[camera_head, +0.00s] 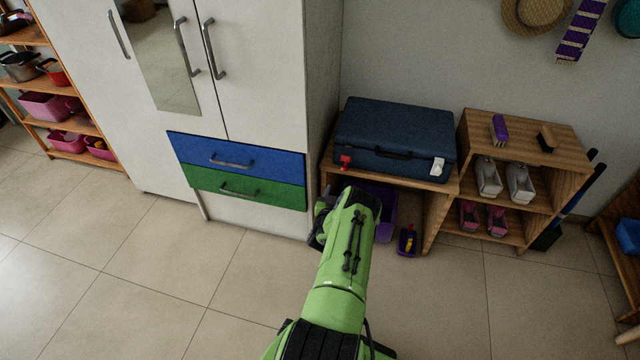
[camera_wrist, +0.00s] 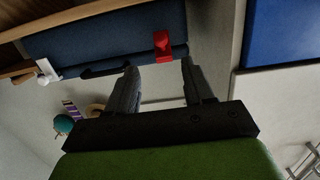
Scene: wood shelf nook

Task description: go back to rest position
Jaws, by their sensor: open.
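My gripper shows in the wrist view (camera_wrist: 158,85) with its two dark fingers apart and nothing between them. In the head view my green arm reaches forward to the front of the low wooden shelf, and the fingers are mostly hidden behind the arm. In the wrist view the blue suitcase (camera_wrist: 110,45) with a red tag (camera_wrist: 162,45) lies beyond the fingertips. The same suitcase (camera_head: 395,130) rests shut on the shelf in the head view.
A white wardrobe (camera_head: 260,70) with a blue drawer (camera_head: 235,158) and a green drawer (camera_head: 245,188) stands left of my arm. A purple bin (camera_head: 387,215) sits under the suitcase. A wooden shoe rack (camera_head: 470,150) stands right. Open tiled floor (camera_head: 130,280) lies left.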

